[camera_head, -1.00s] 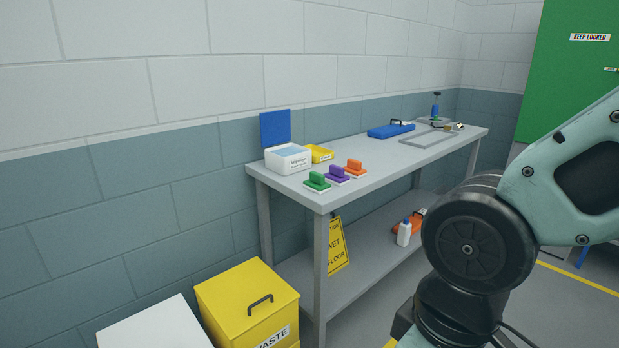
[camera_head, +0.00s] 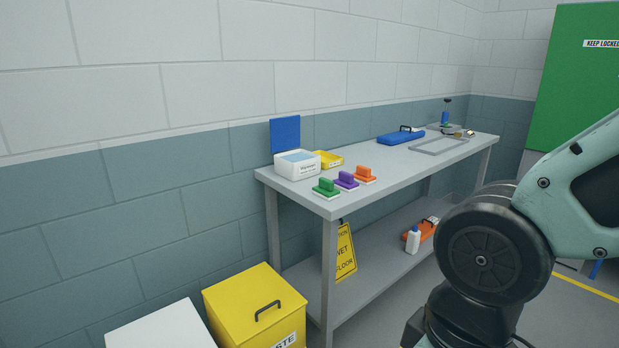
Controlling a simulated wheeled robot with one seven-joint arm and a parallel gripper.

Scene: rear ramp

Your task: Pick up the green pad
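The green pad (camera_head: 326,188) has a green upright grip on a pale base. It lies near the front left corner of the grey table (camera_head: 300,192). A purple pad (camera_head: 347,180) and an orange pad (camera_head: 365,175) lie in a row to its right and a little farther back. My arm stands at the right of the picture, away from the pads. My gripper is out of the picture.
A white box with a raised blue lid (camera_head: 298,165) and a yellow tray (camera_head: 328,160) stand behind the pads. A yellow waste bin (camera_head: 250,305) stands on the floor at the table's left end. A yellow wet floor sign (camera_head: 345,253) hangs below the tabletop.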

